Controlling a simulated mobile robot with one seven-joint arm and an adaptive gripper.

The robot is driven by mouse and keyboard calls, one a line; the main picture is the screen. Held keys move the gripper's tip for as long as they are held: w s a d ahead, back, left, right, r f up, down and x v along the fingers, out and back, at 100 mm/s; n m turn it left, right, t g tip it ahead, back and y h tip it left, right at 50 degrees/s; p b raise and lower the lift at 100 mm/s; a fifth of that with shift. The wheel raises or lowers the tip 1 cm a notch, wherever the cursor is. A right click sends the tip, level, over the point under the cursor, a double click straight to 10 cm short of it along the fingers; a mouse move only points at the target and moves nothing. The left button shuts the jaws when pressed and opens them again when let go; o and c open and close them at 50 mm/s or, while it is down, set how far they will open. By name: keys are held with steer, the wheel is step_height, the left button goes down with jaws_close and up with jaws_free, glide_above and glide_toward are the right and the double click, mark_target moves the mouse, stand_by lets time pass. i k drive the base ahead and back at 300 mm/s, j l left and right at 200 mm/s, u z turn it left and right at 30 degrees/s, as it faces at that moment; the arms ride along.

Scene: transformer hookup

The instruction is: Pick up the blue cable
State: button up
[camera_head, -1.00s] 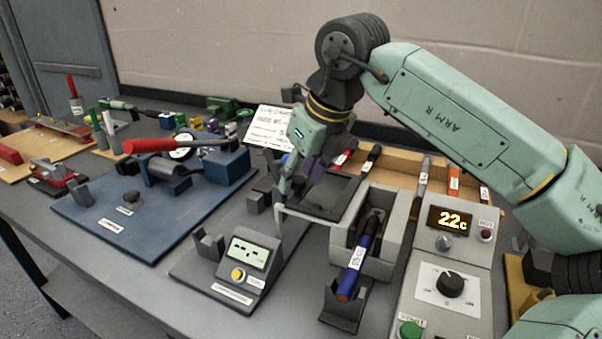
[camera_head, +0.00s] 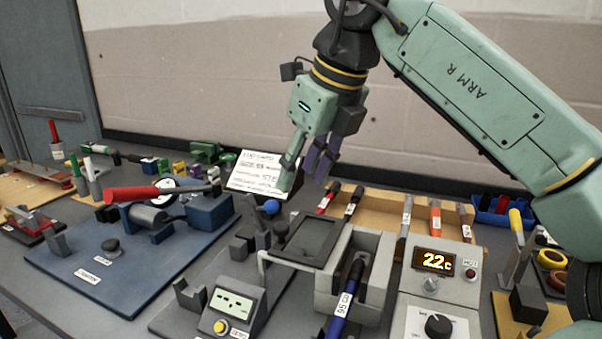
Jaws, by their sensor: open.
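The blue cable (camera_head: 342,314) is a short thick rod with a white label and a black upper end. It lies tilted in a grey open-topped block (camera_head: 376,272), and its lower end runs out of the bottom of the head view. My gripper (camera_head: 303,178) hangs above the back of the bench, up and left of the cable and apart from it. Its fingers point down, are open and hold nothing visible.
A wooden rack (camera_head: 382,204) holds several coloured labelled rods behind the block. A temperature box (camera_head: 437,285) stands right of it, and a grey tester with a small screen (camera_head: 235,302) stands left. A white sign (camera_head: 255,172) stands near my gripper. Open air surrounds the gripper.

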mark_target(339, 321)
steer(key=k, duration=1)
